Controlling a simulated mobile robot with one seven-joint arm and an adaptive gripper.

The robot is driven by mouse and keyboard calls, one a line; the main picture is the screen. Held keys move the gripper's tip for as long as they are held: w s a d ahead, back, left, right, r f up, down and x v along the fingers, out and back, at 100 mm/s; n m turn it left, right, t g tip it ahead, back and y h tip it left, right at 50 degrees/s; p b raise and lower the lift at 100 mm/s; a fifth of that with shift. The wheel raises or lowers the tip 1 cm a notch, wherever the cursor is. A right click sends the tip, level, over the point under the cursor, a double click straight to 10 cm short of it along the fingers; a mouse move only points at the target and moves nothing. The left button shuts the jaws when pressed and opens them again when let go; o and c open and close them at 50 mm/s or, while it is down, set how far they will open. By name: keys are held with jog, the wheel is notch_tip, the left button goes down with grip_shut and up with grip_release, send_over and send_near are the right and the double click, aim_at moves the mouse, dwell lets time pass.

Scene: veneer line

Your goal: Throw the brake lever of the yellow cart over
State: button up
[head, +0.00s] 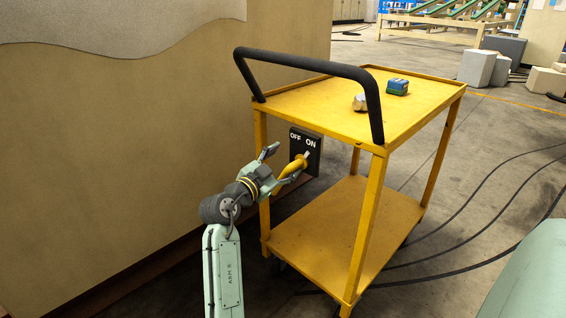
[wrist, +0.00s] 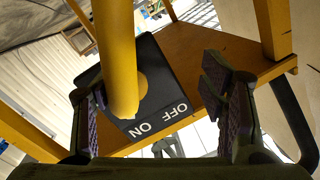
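The yellow cart (head: 388,141) stands with its black handle (head: 300,62) toward me. A black plate (head: 313,142) marked OFF and ON hangs at its left end, below the top. A yellow brake lever (head: 294,167) stands out from this plate; which mark it is set to is hard to tell. My gripper (head: 283,166) is open at the lever. In the wrist view the plate (wrist: 166,82) is upside down, and the lever (wrist: 116,50) passes between the spread fingers of my gripper (wrist: 152,98), nearer the left finger. Contact with that finger cannot be made out.
A blue-green object (head: 397,86) and a small tan object (head: 360,102) lie on the cart top. A tan panel wall (head: 120,150) is close on the left. Cables (head: 470,207) run over the floor to the right. Grey blocks (head: 478,68) stand farther back.

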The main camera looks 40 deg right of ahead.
jog(key=shift+a+r, duration=0.35)
jog(key=shift+a, duration=0.2)
jog(key=shift+a+r, duration=0.35)
jog(key=shift+a, duration=0.2)
jog(key=shift+c, duration=0.4)
jog(key=f+b+v, duration=0.1)
jog(key=b+v, duration=0.2)
jog(key=v, duration=0.7)
jog(key=shift+s+a, duration=0.15)
jog(key=shift+s, duration=0.1)
jog(key=shift+f+b, duration=0.15)
jog(key=shift+b, duration=0.3)
